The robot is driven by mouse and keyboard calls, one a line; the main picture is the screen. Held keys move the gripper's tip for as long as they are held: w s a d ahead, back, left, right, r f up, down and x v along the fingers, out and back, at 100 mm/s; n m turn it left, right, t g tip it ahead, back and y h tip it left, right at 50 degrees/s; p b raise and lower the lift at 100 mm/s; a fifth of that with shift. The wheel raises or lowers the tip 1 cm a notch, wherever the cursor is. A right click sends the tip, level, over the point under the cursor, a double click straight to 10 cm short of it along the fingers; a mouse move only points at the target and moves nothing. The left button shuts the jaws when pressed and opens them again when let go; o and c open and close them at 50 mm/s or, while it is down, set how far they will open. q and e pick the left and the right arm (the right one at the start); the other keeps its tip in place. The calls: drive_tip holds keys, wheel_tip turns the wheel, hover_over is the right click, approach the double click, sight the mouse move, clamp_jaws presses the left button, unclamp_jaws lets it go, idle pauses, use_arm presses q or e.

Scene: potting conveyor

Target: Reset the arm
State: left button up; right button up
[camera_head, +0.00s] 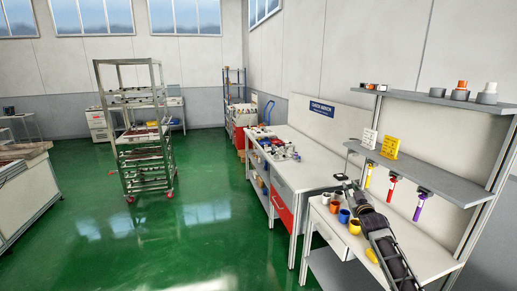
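My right arm (383,238) reaches in from the bottom right, over the near workbench. Its dark gripper (345,181) is at the far end, above the bench by the row of small cups. It is too small and dark to tell whether the fingers are open or shut, and I see nothing clearly held in it. My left arm and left gripper are not in view.
The workbench (428,258) holds small cups, one orange (334,206). A shelf (440,182) with hanging coloured tools is right of the arm. A second bench (312,172) adjoins behind. A wheeled rack (143,140) stands farther left. Green floor (185,245) is clear.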

drive_tip(key=s+a+f+g+b, duration=0.15)
drive_tip(key=s+f, duration=0.35)
drive_tip(key=f, duration=1)
drive_tip(key=s+a+f+g, duration=0.1)
drive_tip(key=s+f+g, duration=0.25)
drive_tip(key=f, duration=1.25)
drive_tip(key=s+a+f+g, duration=0.1)
drive_tip(key=s+f+g, duration=0.1)
drive_tip(key=s+f, duration=0.85)
drive_tip(key=s+a+f+g, duration=0.2)
drive_tip(key=s+f, duration=0.5)
drive_tip(key=f, duration=0.6)
drive_tip(key=s+a+f+g+y+b, duration=0.1)
drive_tip(key=s+a+f+g, duration=0.1)
drive_tip(key=s+f, duration=0.8)
drive_tip(key=s+a+f+g+b, duration=0.15)
drive_tip(key=s+f, duration=0.45)
drive_tip(key=s, duration=0.8)
drive_tip(key=s+a+f+g, duration=0.1)
drive_tip(key=s+f, duration=0.1)
drive_tip(key=s, duration=0.7)
drive_tip(key=s+a+f+g, duration=0.1)
drive_tip(key=s+f+g, duration=0.1)
drive_tip(key=s, duration=0.7)
drive_tip(key=s+a+f+g, duration=0.1)
drive_tip(key=s+f, duration=0.2)
drive_tip(key=s, duration=0.6)
drive_tip(key=shift+a+f+m+g, duration=0.3)
drive_tip(key=shift+f+m+g, duration=0.05)
drive_tip(key=shift+f+m, duration=0.05)
